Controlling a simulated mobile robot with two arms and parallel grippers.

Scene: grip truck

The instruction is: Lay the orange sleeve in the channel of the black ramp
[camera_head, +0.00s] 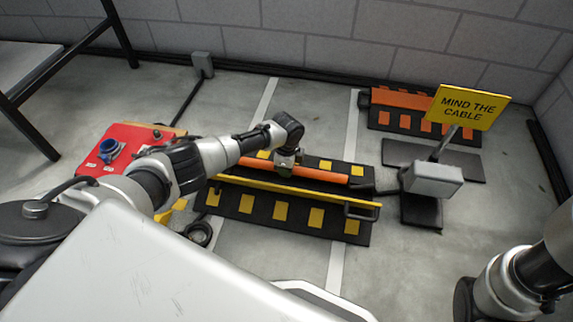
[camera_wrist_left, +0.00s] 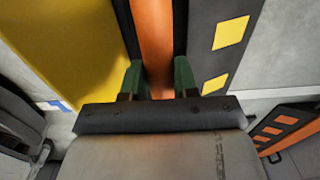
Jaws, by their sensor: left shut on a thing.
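The black ramp (camera_head: 240,206) lies on the floor with yellow patches on both slopes. Its yellow lid (camera_head: 320,198) stands raised along the near side of the channel. The orange sleeve (camera_head: 325,177) lies lengthwise along the channel line. My left gripper (camera_head: 286,163) is over the sleeve's middle part from above. In the left wrist view, its green fingertips (camera_wrist_left: 159,80) are shut on the sleeve (camera_wrist_left: 153,35), between the yellow lid (camera_wrist_left: 60,50) and the black slope (camera_wrist_left: 215,60). I cannot tell whether the sleeve touches the channel floor. My right gripper is out of view.
A second black ramp with orange patches (camera_head: 382,120) lies by the wall. A yellow warning sign (camera_head: 467,106) with a grey box (camera_head: 432,178) stands right of the ramp. A red box (camera_head: 120,140) with a blue socket is at left. The floor in front of the ramp is mostly clear.

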